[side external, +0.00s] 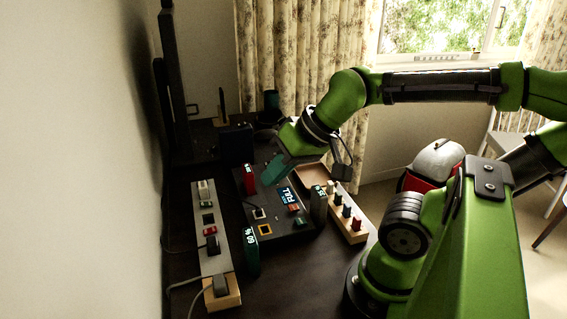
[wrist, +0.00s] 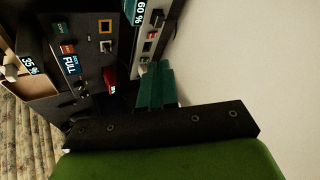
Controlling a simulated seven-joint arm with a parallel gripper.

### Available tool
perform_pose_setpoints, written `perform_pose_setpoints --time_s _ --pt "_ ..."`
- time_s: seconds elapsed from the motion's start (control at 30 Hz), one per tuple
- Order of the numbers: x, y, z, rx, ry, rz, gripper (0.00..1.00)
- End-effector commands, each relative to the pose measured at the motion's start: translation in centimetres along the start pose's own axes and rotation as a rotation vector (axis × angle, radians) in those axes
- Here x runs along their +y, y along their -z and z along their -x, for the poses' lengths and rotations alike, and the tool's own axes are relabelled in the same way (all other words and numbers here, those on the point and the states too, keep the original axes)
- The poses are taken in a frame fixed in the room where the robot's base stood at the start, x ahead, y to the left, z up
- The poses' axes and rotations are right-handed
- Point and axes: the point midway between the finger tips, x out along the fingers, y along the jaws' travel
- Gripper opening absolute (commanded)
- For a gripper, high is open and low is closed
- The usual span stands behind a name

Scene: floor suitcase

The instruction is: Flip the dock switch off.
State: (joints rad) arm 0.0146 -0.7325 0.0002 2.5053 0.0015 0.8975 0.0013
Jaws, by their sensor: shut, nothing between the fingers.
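The dock (side external: 285,238) is a dark box on the dark tabletop with a lit blue FULL display (side external: 286,194). Its top carries a small pale-framed switch (side external: 258,213), an orange-framed square (side external: 265,230) and small red and green parts. I cannot tell which way the switch is set. In the wrist view the dock (wrist: 88,45) lies at upper left, with the switch (wrist: 106,46) below the orange-framed square. My gripper (side external: 271,178) has teal fingers, shut and empty, above the dock's back part. In the wrist view the fingers (wrist: 155,88) are apart from the switch.
A power strip (side external: 208,218) with plugs and a red switch runs along the left. Upright packs stand around the dock: 60% (side external: 251,255), 35% (side external: 319,208) and a red-lit one (side external: 248,180). A wooden block with several pegs (side external: 352,238) lies right; a dark box (side external: 236,145) stands behind.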

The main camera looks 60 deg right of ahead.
Motion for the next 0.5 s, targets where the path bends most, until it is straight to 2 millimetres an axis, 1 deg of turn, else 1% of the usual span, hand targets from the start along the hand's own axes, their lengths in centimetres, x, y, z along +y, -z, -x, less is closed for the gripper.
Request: perform_pose_setpoints --time_s 0.03,0.07,0.17,0.23,0.27,0.37,0.4,0.47,0.5 --pt "-0.2 0.1 0.3 0.012 0.007 0.005 0.00" --pt "-0.1 0.1 0.2 0.008 0.004 0.004 0.00" --pt "0.6 0.3 -1.0 -0.036 -0.026 -0.025 0.00" --pt "1.2 1.8 -1.8 -0.059 -0.057 -0.056 0.00" --pt "1.6 2.7 -2.1 -0.070 -0.072 -0.071 0.00" --pt "3.0 6.3 -3.4 -0.114 -0.133 -0.120 0.00" --pt "3.7 7.8 -4.0 -0.132 -0.159 -0.136 0.00" --pt "4.9 10.1 -4.8 -0.160 -0.198 -0.161 0.00" --pt "5.9 11.6 -5.4 -0.179 -0.225 -0.176 0.00"
